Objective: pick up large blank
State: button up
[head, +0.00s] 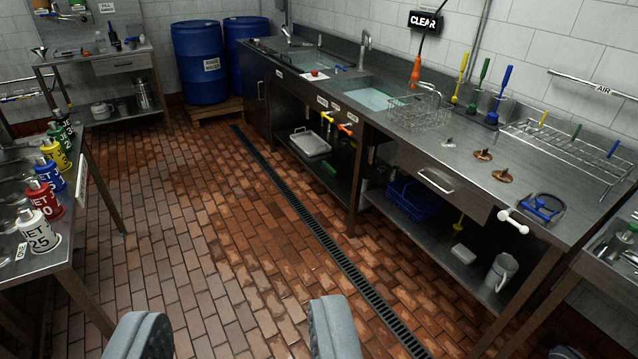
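My gripper (237,335) shows at the bottom edge as two grey fingers set wide apart. It is open, with only floor visible between the fingers. On the steel counter at the right lie two small copper-coloured round pieces with raised middles, a farther one (483,154) and a nearer one (502,176). A small grey piece (447,142) lies to their left. I cannot tell which of these, if any, is the large blank. My gripper is well apart from them, toward the lower left of the picture.
The steel counter (455,165) has sinks, a wire basket (420,112) and a rack (570,150). A left table holds several coloured JET containers (38,228). Blue drums (200,62) stand at the back. The brick floor (200,220) between is clear, crossed by a drain (320,235).

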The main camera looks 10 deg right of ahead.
aim_at(482, 154)
jog(key=z, duration=0.2)
jog(key=i, duration=1.4)
jog(key=z, duration=0.65)
jog(key=i, duration=1.55)
jog(key=z, duration=0.6)
jog(key=i, duration=0.65)
jog(key=z, duration=0.2)
